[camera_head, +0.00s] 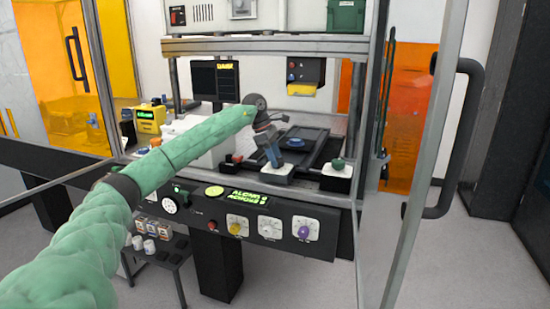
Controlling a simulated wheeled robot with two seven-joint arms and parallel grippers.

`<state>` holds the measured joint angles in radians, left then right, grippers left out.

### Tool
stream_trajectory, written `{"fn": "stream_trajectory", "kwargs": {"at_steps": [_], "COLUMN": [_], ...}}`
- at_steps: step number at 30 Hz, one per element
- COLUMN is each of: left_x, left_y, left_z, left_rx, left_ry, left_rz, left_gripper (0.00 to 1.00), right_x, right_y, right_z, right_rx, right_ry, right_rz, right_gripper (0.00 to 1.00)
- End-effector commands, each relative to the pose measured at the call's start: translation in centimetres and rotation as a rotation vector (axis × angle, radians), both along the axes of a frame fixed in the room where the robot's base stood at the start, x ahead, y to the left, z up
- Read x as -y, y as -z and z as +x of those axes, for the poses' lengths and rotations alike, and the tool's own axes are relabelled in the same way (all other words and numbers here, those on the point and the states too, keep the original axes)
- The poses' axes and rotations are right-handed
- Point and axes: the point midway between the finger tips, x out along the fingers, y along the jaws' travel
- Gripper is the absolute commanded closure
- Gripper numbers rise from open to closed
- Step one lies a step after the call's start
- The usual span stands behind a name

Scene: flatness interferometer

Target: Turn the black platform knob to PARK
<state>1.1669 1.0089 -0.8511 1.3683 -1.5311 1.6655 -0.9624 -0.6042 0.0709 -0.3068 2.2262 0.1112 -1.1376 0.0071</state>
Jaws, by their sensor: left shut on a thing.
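My left arm reaches in from the left, and its gripper (273,157) points down over a small white block at the front edge of the platform. The gripper is shut on the black platform knob on that block; the fingers hide most of the knob, and I cannot read its setting or any PARK mark. A similar white block to the right carries a green knob (338,163). My right gripper is not in view.
A dark tray with a blue disc (295,143) lies behind the gripper. A clear door with a black handle (462,140) stands open at right.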

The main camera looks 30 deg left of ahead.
Motion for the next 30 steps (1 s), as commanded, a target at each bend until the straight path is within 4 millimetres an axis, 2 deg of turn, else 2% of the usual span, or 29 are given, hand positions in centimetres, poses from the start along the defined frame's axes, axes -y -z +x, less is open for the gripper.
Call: {"fn": "stream_trajectory", "kwargs": {"at_steps": [1, 3, 4, 14, 19, 24, 30], "left_x": [0.0, 0.0, 0.0, -0.1, -0.8, -1.8, -2.7], "left_y": [-0.1, -0.1, -0.1, -0.3, -2.1, -4.6, -6.6], "left_z": [0.0, 0.0, 0.0, 0.0, -0.2, -0.5, -0.8], "left_rx": [0.002, 0.002, 0.002, 0.002, 0.003, 0.003, 0.002], "left_ry": [-0.001, -0.001, -0.001, -0.001, -0.002, -0.001, -0.002], "left_rz": [0.000, 0.000, 0.000, 0.000, -0.001, -0.001, -0.001], "left_gripper": [0.51, 0.37, 0.35, 0.35, 0.35, 0.35, 0.35], "right_x": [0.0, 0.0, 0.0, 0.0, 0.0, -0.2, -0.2], "right_y": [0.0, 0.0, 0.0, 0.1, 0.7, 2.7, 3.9], "right_z": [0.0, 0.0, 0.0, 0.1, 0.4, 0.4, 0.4], "right_rx": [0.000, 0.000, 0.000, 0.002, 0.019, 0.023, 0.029], "right_ry": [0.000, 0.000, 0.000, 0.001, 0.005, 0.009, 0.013], "right_rz": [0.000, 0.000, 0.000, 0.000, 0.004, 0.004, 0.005], "right_gripper": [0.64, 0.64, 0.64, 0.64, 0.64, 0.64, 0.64]}}
